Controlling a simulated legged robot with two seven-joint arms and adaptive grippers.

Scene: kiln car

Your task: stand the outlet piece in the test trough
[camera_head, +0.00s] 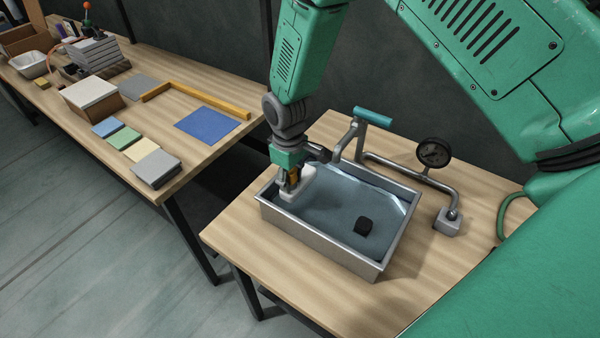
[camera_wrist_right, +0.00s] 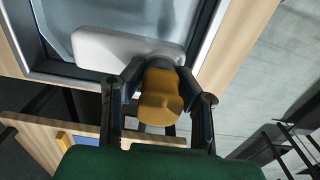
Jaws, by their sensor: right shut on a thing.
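The test trough (camera_head: 326,247) is a grey metal basin of clear water on the near table; its rim also shows in the wrist view (camera_wrist_right: 75,74). A small black block (camera_head: 363,227) sits in it, towards the right. My right gripper (camera_head: 290,183) is at the trough's left corner, pointing down. It is shut on an ochre knob-like part (camera_wrist_right: 160,98). A white rounded block (camera_head: 299,186) adjoins that part just inside the rim, and looks like the outlet piece's other part (camera_wrist_right: 122,48). I cannot tell whether it touches the trough floor. My left gripper is out of view.
The left bench (camera_head: 185,158) holds coloured tiles, a blue sheet (camera_head: 208,125), a yellow angle bar and boxes. A gap separates the tables.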

